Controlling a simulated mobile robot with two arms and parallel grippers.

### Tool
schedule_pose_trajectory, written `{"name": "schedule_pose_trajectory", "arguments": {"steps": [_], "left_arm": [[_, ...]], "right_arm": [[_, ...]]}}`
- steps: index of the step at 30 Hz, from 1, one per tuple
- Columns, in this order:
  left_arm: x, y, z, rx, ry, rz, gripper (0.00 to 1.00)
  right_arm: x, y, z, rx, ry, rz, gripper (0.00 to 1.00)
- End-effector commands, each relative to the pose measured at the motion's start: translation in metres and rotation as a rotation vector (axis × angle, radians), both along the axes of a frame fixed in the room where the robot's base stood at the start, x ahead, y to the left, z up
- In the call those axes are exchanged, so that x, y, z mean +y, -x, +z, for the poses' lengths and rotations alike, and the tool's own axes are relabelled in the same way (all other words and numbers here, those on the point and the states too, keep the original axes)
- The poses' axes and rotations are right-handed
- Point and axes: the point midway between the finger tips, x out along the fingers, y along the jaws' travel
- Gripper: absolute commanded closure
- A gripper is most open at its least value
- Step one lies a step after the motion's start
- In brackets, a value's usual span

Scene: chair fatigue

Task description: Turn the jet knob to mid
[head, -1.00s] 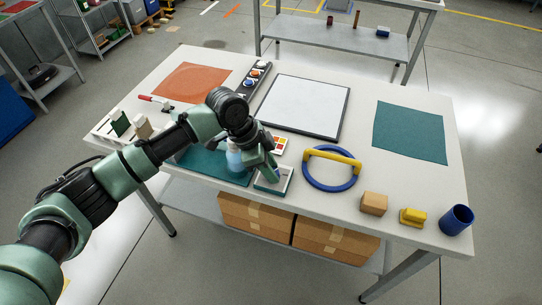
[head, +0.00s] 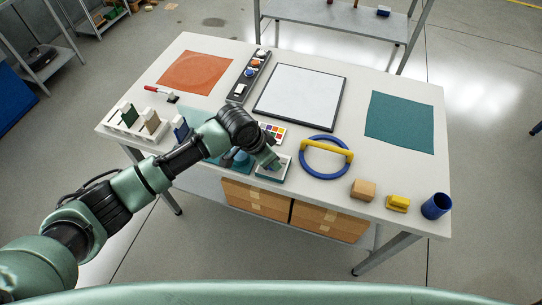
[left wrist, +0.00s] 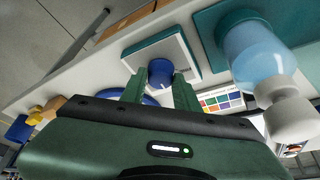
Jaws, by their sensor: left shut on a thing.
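The jet knob is a round blue knob (left wrist: 160,72) on a white plate with a teal edge (left wrist: 172,48); both show in the left wrist view. In the head view the plate (head: 265,174) lies near the table's front edge, and the gripper hides the knob. My left gripper (left wrist: 159,84) has one finger on each side of the knob and is shut on it. It also shows in the head view (head: 274,163), pointing down over the plate. I cannot read the knob's setting. My right gripper is in neither view.
A light blue bottle (left wrist: 257,58) with a white top stands close beside the plate. A colour-patch card (head: 272,132) lies behind it. A blue ring with a yellow bar (head: 326,147) lies to the right, then a wooden block (head: 363,189). A whiteboard (head: 300,95) lies behind.

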Motion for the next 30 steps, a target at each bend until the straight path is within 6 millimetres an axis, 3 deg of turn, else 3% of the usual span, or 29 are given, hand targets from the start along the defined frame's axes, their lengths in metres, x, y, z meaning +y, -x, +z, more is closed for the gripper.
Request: {"name": "schedule_pose_trajectory", "arguments": {"steps": [10, 11, 12, 23, 30], "left_arm": [[-0.001, -0.002, 0.002, -0.006, 0.003, 0.002, 1.00], [-0.001, -0.002, 0.002, -0.006, 0.003, 0.002, 0.61], [-0.001, -0.002, 0.002, -0.006, 0.003, 0.001, 0.50], [0.000, 0.000, 0.002, -0.003, 0.001, 0.001, 0.48], [0.011, 0.006, 0.032, -0.006, 0.002, 0.001, 0.48]], "right_arm": [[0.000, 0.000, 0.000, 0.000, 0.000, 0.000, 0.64], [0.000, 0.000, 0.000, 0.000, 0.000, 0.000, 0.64], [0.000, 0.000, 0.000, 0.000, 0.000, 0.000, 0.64], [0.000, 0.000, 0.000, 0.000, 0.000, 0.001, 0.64], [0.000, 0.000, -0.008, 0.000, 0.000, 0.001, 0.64]]}}
